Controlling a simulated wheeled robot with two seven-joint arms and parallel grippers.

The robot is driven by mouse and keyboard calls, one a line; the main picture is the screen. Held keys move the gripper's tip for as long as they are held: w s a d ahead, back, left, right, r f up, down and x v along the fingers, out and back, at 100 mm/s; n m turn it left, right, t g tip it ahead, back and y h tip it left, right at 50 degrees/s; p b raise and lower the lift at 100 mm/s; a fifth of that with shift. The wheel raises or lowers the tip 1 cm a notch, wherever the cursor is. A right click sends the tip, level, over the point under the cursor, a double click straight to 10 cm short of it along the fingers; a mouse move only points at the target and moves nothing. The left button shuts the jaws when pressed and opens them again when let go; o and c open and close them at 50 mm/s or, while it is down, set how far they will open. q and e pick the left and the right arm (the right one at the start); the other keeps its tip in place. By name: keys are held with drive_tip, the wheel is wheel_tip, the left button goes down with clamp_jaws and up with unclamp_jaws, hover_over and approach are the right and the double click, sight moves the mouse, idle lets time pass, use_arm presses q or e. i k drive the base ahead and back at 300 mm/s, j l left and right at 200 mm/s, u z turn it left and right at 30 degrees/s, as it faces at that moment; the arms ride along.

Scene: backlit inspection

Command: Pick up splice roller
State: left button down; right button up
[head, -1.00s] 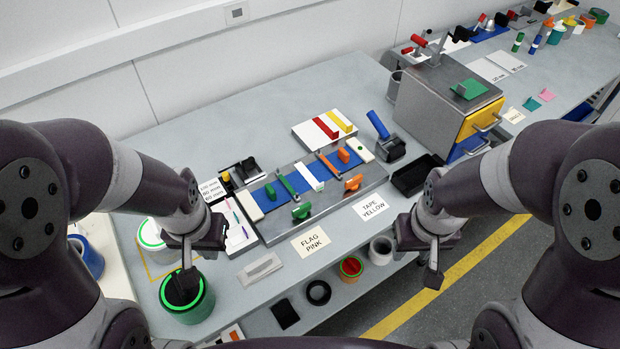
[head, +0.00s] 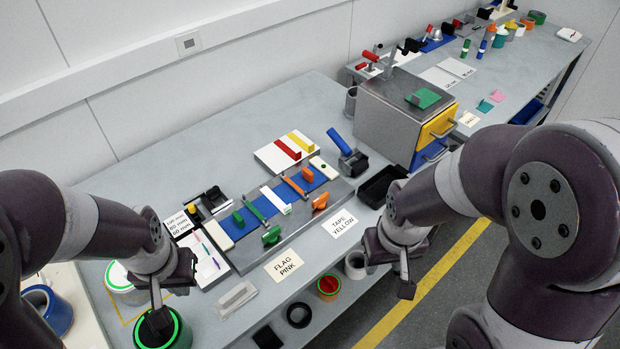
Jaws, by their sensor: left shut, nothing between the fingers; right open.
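A blue-handled tool (head: 340,142) with a grey, dark base, which looks like the splice roller, stands at the back of the table beside the metal cabinet. Its handle leans up to the left. My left gripper (head: 157,306) is shut and empty at the front left, in front of or over a green-ringed roll (head: 178,335); the gap between them is hard to judge. My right gripper (head: 405,284) hangs beyond the table's front edge, well in front of the blue-handled tool and apart from it. Its finger gap is hard to see.
A grey fixture with a blue strip (head: 315,182) and several coloured clips lies mid-table. A black tray (head: 376,190) sits in front of the tool, and the metal cabinet (head: 385,105) stands to its right. A white board (head: 268,156) lies left of it. The back left table is clear.

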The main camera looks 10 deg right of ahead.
sight(346, 152)
drive_tip(key=l+u, duration=0.15)
drive_tip(key=u, duration=0.25)
drive_tip(key=i+l+u, duration=0.1)
drive_tip(key=u, duration=0.3)
drive_tip(key=l+u, duration=0.2)
drive_tip(key=u, duration=0.15)
drive_tip(key=l+u, duration=0.15)
drive_tip(key=u, duration=0.25)
drive_tip(key=k+l, duration=0.1)
drive_tip(key=l, duration=0.95)
drive_tip(key=k+l, duration=0.15)
drive_tip(key=l, duration=0.35)
